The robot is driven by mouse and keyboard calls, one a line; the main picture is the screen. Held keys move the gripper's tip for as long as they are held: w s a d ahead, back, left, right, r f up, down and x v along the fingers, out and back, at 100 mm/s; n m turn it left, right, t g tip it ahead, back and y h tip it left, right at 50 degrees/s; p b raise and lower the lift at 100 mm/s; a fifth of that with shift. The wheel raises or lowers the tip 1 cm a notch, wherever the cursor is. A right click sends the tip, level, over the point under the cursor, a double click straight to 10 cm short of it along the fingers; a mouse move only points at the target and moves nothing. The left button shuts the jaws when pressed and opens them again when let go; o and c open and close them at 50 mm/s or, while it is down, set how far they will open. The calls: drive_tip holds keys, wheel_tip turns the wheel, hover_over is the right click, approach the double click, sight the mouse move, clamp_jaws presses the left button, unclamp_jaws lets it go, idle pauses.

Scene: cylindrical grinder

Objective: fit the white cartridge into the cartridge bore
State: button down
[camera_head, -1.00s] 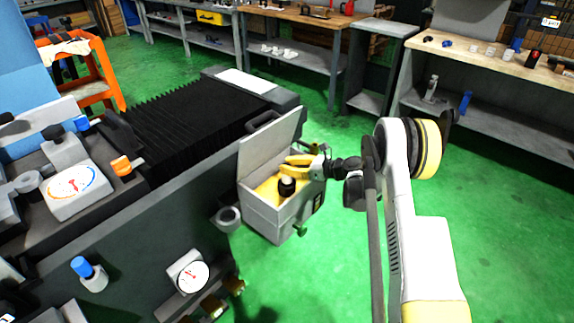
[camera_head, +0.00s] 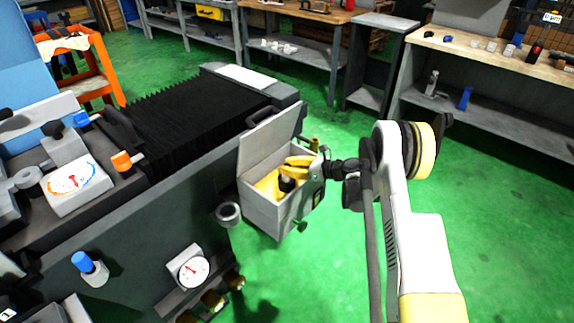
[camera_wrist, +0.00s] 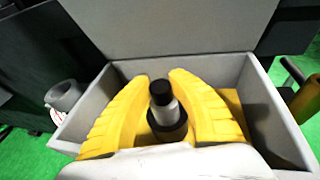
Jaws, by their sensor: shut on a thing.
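The white cartridge (camera_wrist: 168,113) is a pale cylinder with a black top and a wide black collar lower down. It stands roughly upright inside an open grey box (camera_head: 262,209) with yellow inside. My gripper (camera_head: 288,174) reaches into the box from the right. In the wrist view its two yellow fingers (camera_wrist: 160,80) are shut on the cartridge, one on each side. The cartridge's lower end is hidden. A hollow grey cylinder (camera_head: 229,213) on the machine's side, left of the box, looks like the cartridge bore; it also shows in the wrist view (camera_wrist: 65,95).
The box's raised lid (camera_head: 268,150) stands behind the fingers, and the box walls are close around them. The dark machine (camera_head: 150,235) with dials is on the left. Green floor is free to the right of the box. Workbenches stand at the back.

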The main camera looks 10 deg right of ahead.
drive_tip(key=shift+f, duration=1.25)
drive_tip(key=c, duration=1.2)
unclamp_jaws()
drive_tip(key=shift+o, duration=0.2)
drive_tip(key=v, duration=1.2)
